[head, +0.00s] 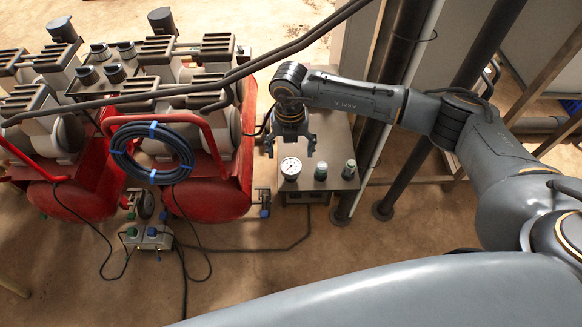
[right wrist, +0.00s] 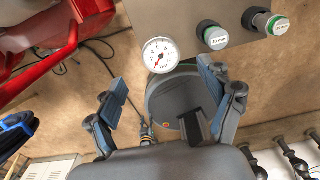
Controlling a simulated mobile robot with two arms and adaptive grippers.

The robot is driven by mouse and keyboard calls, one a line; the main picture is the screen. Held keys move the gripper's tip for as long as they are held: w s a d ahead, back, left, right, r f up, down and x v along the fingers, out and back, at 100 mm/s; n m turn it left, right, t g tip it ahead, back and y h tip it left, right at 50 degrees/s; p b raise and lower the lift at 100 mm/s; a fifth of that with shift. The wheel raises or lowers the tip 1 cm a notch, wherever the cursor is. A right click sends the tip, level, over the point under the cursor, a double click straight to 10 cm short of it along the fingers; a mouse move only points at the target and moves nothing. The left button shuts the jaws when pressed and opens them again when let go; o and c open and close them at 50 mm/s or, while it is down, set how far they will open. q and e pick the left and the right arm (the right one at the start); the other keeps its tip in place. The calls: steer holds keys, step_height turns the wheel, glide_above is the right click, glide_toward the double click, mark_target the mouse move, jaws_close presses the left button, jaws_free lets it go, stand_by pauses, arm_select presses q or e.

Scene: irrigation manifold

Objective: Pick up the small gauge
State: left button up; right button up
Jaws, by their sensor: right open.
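The small gauge (head: 291,167) has a round white dial and stands at the near left part of a grey metal box. In the right wrist view the gauge (right wrist: 160,55) shows a red needle, just beyond the fingers. My right gripper (head: 290,149) is open and empty, just behind and above the gauge in the head view; I see no contact. Its two spread fingers also show in the right wrist view. My left gripper is not in view.
Two green-ringed cylindrical fittings (head: 320,171) (head: 349,169) stand right of the gauge on the grey box (head: 333,135). Red compressors (head: 205,185) with a coiled hose (head: 152,153) stand at left. Dark vertical pipes (head: 405,130) rise at right. A dark round object (right wrist: 165,100) lies between the fingers.

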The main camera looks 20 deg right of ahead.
mark_target(291, 166)
step_height(291, 166, down, 8)
steer(key=shift+r, duration=0.1)
stand_by(0.4)
steer(key=c, duration=1.3)
steer(key=shift+o, duration=0.2)
steer(key=shift+r, duration=0.1)
